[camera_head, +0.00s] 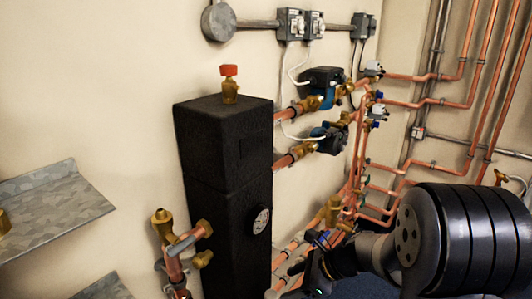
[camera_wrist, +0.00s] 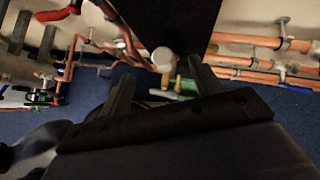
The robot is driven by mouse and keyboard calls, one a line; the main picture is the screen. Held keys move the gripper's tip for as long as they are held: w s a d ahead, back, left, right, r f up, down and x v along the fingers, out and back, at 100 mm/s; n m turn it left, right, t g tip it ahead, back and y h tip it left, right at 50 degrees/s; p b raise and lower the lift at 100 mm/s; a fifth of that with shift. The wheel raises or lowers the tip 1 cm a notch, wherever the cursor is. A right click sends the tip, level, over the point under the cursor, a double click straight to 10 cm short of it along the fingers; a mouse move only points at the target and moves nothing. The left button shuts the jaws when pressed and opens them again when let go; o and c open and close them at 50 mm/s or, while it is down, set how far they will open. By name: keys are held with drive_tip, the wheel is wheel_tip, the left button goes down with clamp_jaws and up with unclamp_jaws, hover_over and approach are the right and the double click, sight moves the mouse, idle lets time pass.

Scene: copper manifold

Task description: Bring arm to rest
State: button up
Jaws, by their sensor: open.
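My arm (camera_head: 435,240) reaches in from the lower right in the head view, in front of the copper pipes. My gripper (camera_wrist: 160,82) shows in the wrist view with its two dark fingers apart. A white round cap (camera_wrist: 163,58) with brass and green parts below it shows beyond the gap between the fingers. Nothing is seen gripped. In the head view the fingers cannot be made out clearly at the bottom edge.
A tall black block (camera_head: 225,150) with a gauge (camera_head: 260,221) and a red-topped brass valve (camera_head: 229,85) stands left of my arm. Copper pipes (camera_head: 425,103) line the wall. Metal shelves (camera_head: 50,210) are at left. Blue floor (camera_wrist: 85,95) shows in the wrist view.

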sight(272, 294)
drive_tip(key=p+v, duration=0.1)
drive_tip(key=v, duration=0.5)
drive_tip(key=b+x, duration=0.1)
drive_tip(key=x, duration=0.3)
drive_tip(key=b+x, duration=0.1)
drive_tip(key=x, duration=0.4)
drive_tip(key=b+x, duration=0.2)
drive_tip(key=x, duration=0.3)
drive_tip(key=shift+d+f, duration=0.25)
drive_tip(key=shift+f, duration=0.15)
wheel_tip(272, 294, up, 12)
drive_tip(key=p, duration=0.5)
drive_tip(key=w+d+f+m+t+h+p, duration=0.1)
drive_tip(key=w+d+m+t+h+p, duration=0.1)
drive_tip(key=d+m+p, duration=0.3)
drive_tip(key=w+d+f+m+t+h+p, duration=0.1)
drive_tip(key=w+d+m+t+h+p, duration=0.1)
drive_tip(key=d, duration=0.6)
drive_tip(key=shift+m+t+h+p, duration=1)
drive_tip(key=shift+m+p, duration=0.7)
drive_tip(key=shift+m, duration=0.5)
drive_tip(key=shift+s+d, duration=0.1)
drive_tip(key=shift+d, duration=0.1)
